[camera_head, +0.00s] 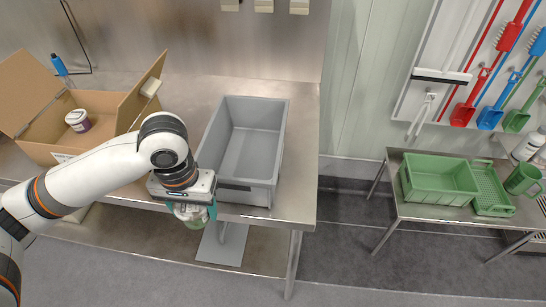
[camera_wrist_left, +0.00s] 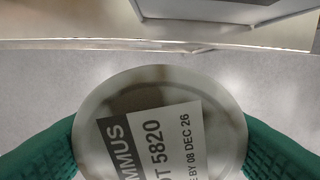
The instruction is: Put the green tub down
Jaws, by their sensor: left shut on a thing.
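My left gripper (camera_head: 190,213) is shut on the tub (camera_head: 193,221), with one green finger pad on each side of it. Only a small pale green part of the tub shows below the gripper in the head view. In the left wrist view the tub (camera_wrist_left: 100,108) shows its round pale lid with a white label reading "MMUS", "5820" and "08 DEC 26". The tub hangs in the air just off the table's front edge, near the front left corner of the grey crate (camera_head: 246,187). My right gripper is not in view.
The steel table (camera_head: 300,150) carries the empty-looking grey crate and an open cardboard box (camera_head: 40,150) with a white and purple tub (camera_head: 78,121) inside. Bare tabletop lies behind and right of the crate. A side table (camera_head: 420,212) at right holds a green crate (camera_head: 437,197).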

